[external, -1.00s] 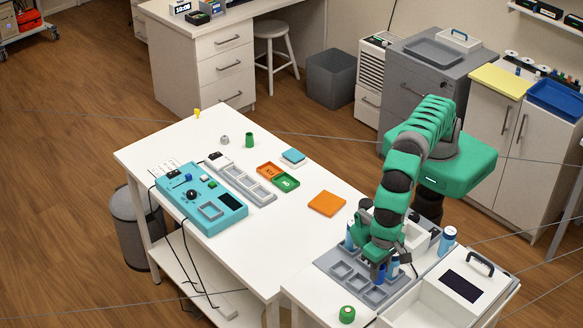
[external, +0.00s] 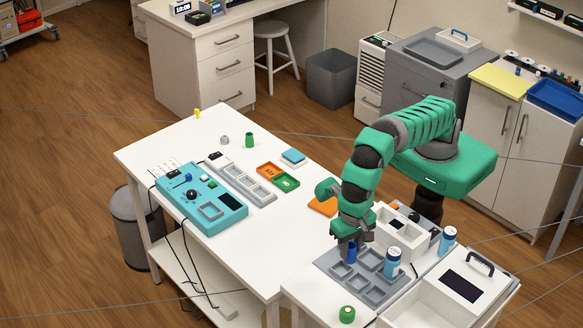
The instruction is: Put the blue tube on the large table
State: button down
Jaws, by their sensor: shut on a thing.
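My gripper (external: 349,246) points down over the grey compartment tray (external: 357,289) and is shut on the dark blue tube (external: 350,254). The tube hangs upright below the fingers, over the tray's back left part. I cannot tell whether its lower end still touches the tray. The large white table (external: 245,240) stands to the left of the tray, its right end close to my arm.
A light blue bottle (external: 392,264) stands on the tray, another (external: 447,240) behind it. The large table holds a teal control panel (external: 201,197), a grey slotted rack (external: 240,181), orange and green trays (external: 286,182) and an orange square (external: 321,206). Its front middle is clear.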

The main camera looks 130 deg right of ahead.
jog(key=s+d+f+m+b, duration=0.1)
jog(key=s+d+m, duration=0.15)
jog(key=d, duration=1.05)
jog(key=s+d+f+m+b, duration=0.1)
jog(key=d+m, duration=0.2)
jog(key=d, duration=1.1)
jog(key=s+d+f+m+b, duration=0.1)
jog(key=s+d+f+b, duration=0.1)
jog(key=s+d+f, duration=0.6)
jog(key=shift+s+d+f, duration=0.25)
jog(key=shift+s+f, duration=1.7)
jog(key=shift+s, duration=0.05)
jog(key=shift+w, duration=0.1)
